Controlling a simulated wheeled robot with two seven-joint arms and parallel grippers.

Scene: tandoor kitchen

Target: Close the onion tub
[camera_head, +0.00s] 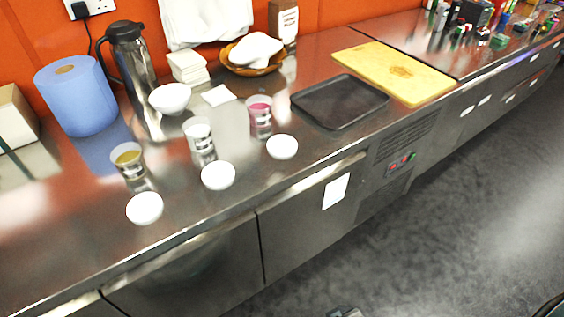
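Three small open tubs stand in a row on the steel counter. The left tub (128,160) has yellow-green contents, the middle tub (199,135) looks white inside, and the right tub (260,112) has pink contents. I cannot read their labels, so I cannot tell for sure which holds onion. Three round white pieces that look like lids lie in front of them: a left lid (145,208), a middle lid (218,175) and a right lid (282,147). Neither of my grippers can be made out; only small unclear parts show at the bottom edge.
A blue paper roll (76,96), a steel flask (130,62) and a white bowl (170,98) stand behind the tubs. A black tray (340,101) and a yellow cutting board (394,72) lie to the right. The counter's front strip is clear beside the lids.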

